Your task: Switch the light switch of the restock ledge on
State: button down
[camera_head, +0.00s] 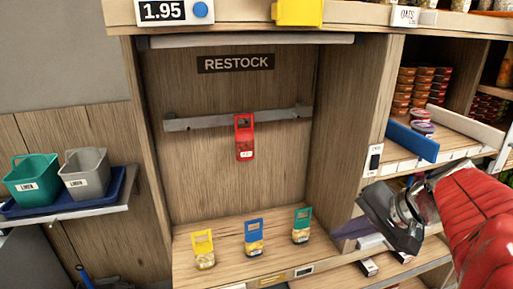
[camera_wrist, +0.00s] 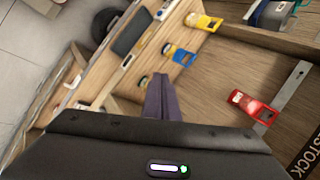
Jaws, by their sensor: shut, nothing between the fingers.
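The restock ledge (camera_head: 225,270) is a wooden shelf in a recess under a dark RESTOCK sign (camera_head: 235,63). A white plate with a dark face (camera_head: 375,160), looking like a light switch, is on the post right of the recess. A small dark-and-white plate (camera_head: 303,270) is on the ledge's front edge; I cannot tell its type. The light bar (camera_head: 250,40) above the recess looks dull. My gripper (camera_head: 340,233) is shut and empty, below the post's plate and apart from it, by the ledge's right end. Its dark purple fingers show in the wrist view (camera_wrist: 162,85).
Yellow (camera_head: 204,248), blue (camera_head: 254,237) and green (camera_head: 301,226) tagged jars stand on the ledge. A red tagged item (camera_head: 244,138) hangs on the rail behind. A blue shelf divider (camera_head: 412,141) juts out at right. Teal and grey bins stand at left.

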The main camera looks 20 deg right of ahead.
jog(key=s+d+r+m+t+h, duration=0.2)
jog(key=d+r, duration=0.3)
jog(key=d, duration=0.3)
jog(key=s+d+r+m+t+h, duration=0.2)
jog(key=d+r+m+t, duration=0.2)
jog(key=d, duration=0.5)
notch_tip(320, 180, up, 3)
jog(key=shift+f+m, duration=0.2)
jog(key=shift+m, duration=0.6)
jog(key=shift+w, duration=0.1)
send_near(375, 169)
jog(key=f+x, duration=0.1)
jog(key=x, duration=0.3)
jog(key=shift+w, duration=0.9)
